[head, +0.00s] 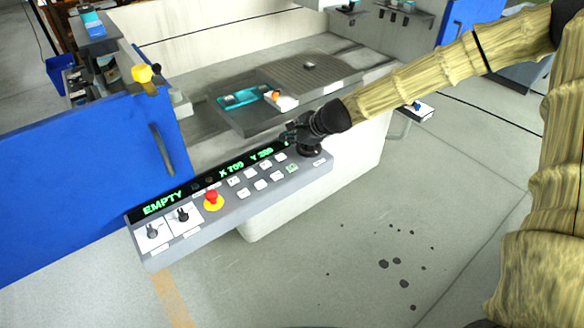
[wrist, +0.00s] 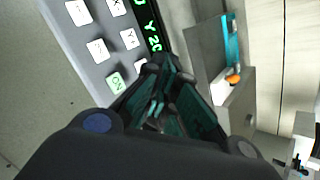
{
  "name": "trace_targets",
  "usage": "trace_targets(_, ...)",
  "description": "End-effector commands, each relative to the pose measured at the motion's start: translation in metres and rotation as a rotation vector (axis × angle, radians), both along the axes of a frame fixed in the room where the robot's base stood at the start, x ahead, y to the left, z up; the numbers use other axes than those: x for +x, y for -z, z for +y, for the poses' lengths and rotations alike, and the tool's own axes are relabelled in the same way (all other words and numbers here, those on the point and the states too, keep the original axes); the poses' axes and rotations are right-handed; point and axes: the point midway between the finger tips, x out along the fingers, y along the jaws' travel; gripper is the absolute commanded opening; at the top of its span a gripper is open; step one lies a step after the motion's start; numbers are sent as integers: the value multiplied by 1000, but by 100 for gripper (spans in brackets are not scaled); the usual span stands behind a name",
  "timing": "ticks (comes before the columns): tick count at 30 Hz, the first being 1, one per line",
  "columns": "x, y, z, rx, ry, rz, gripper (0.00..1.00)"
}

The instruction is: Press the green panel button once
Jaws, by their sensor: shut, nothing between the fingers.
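The green panel button (head: 292,168) is a small pale green key at the right part of the grey control panel (head: 225,222). In the wrist view the green button (wrist: 114,83) reads "ON" and lies left of my fingers, uncovered. My gripper (head: 289,136) is black, shut and empty, over the panel's far edge near the display's right end. In the wrist view my gripper (wrist: 165,68) has its fingertips by the display edge, apart from the green button in the picture. I cannot tell their height above the panel.
White keys (head: 261,185) surround the green one. A red emergency stop (head: 212,197) and two black knobs (head: 183,215) are further left. The display (head: 205,184) reads EMPTY, X 700, Y 200. Behind stands a machine table (head: 245,122); a blue door (head: 90,170) is left.

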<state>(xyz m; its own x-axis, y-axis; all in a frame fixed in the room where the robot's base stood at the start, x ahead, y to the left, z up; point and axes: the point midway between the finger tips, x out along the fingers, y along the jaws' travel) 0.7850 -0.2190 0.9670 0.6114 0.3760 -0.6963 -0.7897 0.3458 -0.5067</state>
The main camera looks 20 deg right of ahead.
Motion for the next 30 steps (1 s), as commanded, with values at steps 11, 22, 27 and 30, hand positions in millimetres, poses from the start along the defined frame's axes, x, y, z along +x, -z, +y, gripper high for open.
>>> trace_targets(11,0,33,0,0,0,0,0)
trace_targets(22,0,74,0,-1,1,0,0)
trace_targets(27,0,85,0,-1,1,0,0)
trace_targets(30,0,87,0,-1,0,-1,0)
